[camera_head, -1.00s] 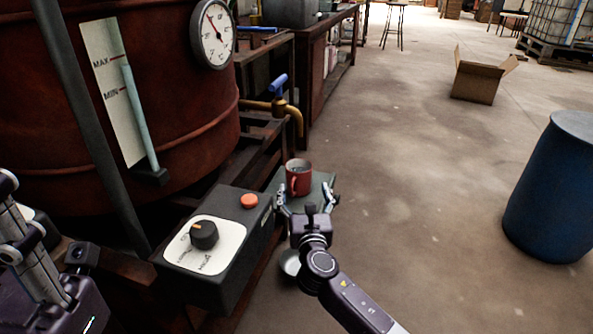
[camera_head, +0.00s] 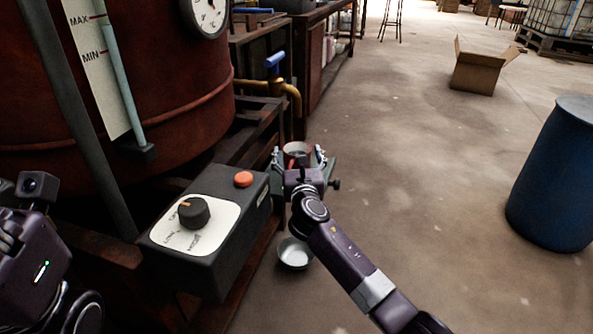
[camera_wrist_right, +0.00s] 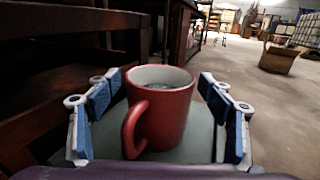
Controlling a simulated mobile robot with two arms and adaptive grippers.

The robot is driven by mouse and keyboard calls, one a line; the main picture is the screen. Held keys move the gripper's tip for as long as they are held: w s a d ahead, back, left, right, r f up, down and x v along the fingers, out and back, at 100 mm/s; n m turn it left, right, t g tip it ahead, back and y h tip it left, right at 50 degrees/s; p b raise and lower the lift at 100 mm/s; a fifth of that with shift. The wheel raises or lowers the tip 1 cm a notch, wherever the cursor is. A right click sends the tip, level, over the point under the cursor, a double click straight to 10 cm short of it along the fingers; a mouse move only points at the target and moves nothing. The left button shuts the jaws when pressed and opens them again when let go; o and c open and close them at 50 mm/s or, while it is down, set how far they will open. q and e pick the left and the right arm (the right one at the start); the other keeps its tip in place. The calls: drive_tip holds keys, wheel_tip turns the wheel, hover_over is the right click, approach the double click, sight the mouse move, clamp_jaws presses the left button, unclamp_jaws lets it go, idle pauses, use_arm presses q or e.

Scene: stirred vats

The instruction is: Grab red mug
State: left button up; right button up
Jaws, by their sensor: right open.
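The red mug (camera_wrist_right: 165,113) stands upright on a grey-green shelf (camera_wrist_right: 200,148), with its handle toward the left front in the right wrist view. Something dark shows inside it. In the head view the mug (camera_head: 296,149) is mostly hidden behind my right gripper (camera_head: 299,158). My right gripper is open, and its blue-padded fingers stand on either side of the mug in the right wrist view (camera_wrist_right: 162,112), with gaps showing. Part of my left arm shows at the left edge of the head view, but its fingers are not seen.
A control box (camera_head: 205,230) with a dial and orange button stands left of my right arm. The rusty vat (camera_head: 170,110) is behind it. A metal bowl (camera_head: 294,254) sits below the shelf.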

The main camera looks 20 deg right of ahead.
drive_tip(key=c, duration=1.4)
drive_tip(key=shift+r, duration=0.1)
drive_tip(key=shift+c, duration=0.9)
drive_tip(key=shift+r, duration=0.1)
